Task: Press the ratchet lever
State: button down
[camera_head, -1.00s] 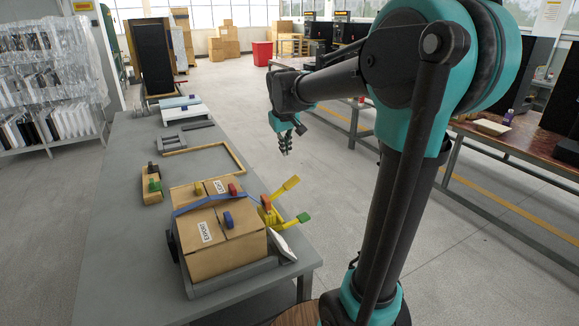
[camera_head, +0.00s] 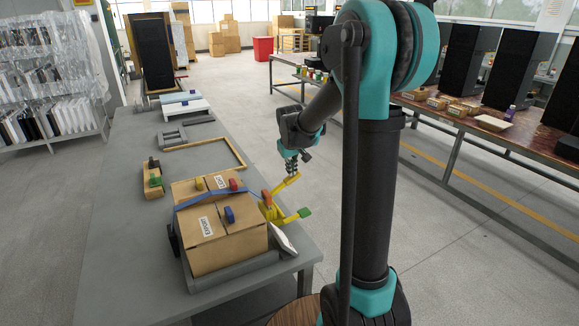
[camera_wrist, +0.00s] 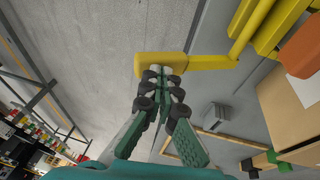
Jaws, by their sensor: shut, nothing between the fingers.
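The yellow ratchet (camera_head: 266,208) is fixed at the right side of the strapped cardboard boxes (camera_head: 215,220) on the grey table. Its yellow lever (camera_head: 287,183) sticks up and to the right; a second yellow arm ends in a green tip (camera_head: 304,212). In the wrist view the lever's broad yellow end (camera_wrist: 160,66) lies right at my fingertips, seemingly in contact or nearly so. My gripper (camera_head: 291,168) is shut and empty, pointing down at the lever's end. It also shows in the wrist view (camera_wrist: 162,76). The fingers partly cover the lever's end.
A blue strap (camera_head: 200,198) crosses the boxes. A wooden frame (camera_head: 235,152) and grey parts lie farther along the grey table (camera_head: 125,230). The floor right of the table is open.

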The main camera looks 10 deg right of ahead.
aim_at(300, 176)
jog(key=shift+d, duration=0.15)
jog(key=shift+w+d+f+g+y, duration=0.15)
jog(key=shift+d+f+g+y, duration=0.15)
jog(key=shift+d+f+y, duration=0.25)
jog(key=f+y, duration=0.1)
jog(key=d+f+y, duration=0.1)
jog(key=d+f+m+g+y, duration=0.1)
jog(key=f, duration=0.1)
jog(key=shift+w, duration=0.4)
jog(key=shift+d+f+y, duration=0.15)
jog(key=shift+f+y, duration=0.3)
jog(key=shift+f, duration=0.3)
jog(key=shift+d+f+y, duration=0.15)
jog(key=shift+f+y, duration=0.25)
jog(key=shift+f, duration=0.4)
